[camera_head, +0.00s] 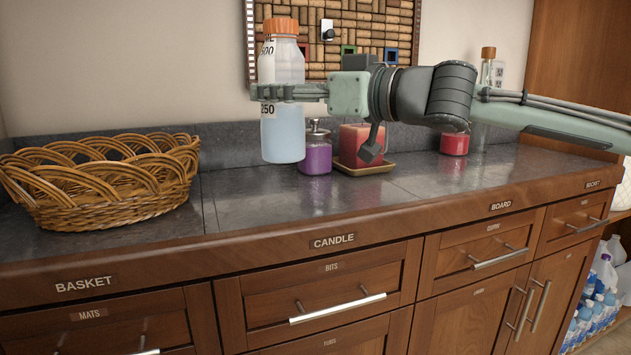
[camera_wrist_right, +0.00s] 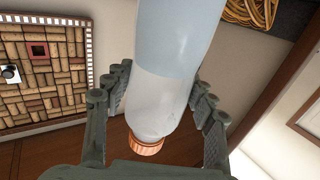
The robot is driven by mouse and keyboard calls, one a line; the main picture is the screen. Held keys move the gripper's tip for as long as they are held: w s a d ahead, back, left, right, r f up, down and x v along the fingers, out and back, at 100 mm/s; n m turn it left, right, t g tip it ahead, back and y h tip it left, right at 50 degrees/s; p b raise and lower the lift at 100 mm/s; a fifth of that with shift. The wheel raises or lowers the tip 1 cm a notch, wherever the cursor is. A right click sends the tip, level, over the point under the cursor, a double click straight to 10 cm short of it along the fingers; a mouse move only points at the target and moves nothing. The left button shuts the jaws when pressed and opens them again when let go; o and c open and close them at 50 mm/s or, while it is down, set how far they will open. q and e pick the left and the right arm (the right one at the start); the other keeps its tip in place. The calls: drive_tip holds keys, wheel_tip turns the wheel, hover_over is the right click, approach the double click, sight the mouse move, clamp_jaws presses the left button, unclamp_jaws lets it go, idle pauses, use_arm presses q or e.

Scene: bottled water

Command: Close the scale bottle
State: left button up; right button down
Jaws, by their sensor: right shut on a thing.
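How tightly the cap sits cannot be told. My left gripper is in neither view.
A wicker basket (camera_head: 105,185) stands at the left of the dark counter (camera_head: 235,200). A purple jar (camera_head: 316,155) and a red candle (camera_head: 357,140) on a tray (camera_head: 365,171) stand close behind the bottle. Another red candle (camera_head: 454,144) is farther right. The front middle counter is clear.

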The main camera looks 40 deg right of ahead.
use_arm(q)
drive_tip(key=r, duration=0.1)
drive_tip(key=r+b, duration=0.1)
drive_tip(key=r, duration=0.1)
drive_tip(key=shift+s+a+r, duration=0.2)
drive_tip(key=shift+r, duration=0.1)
use_arm(e)
drive_tip(key=w+d+f, duration=0.5)
drive_tip(key=d+f, duration=0.1)
drive_tip(key=d, duration=0.3)
drive_tip(key=shift+d+f, duration=0.15)
drive_tip(key=shift+d, duration=0.05)
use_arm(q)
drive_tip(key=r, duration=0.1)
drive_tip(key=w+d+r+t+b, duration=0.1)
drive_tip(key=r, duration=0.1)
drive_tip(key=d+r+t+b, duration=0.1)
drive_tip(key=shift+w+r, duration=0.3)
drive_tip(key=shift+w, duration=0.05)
use_arm(e)
wheel_tip(320, 180, down, 4)
drive_tip(key=shift+r, duration=0.1)
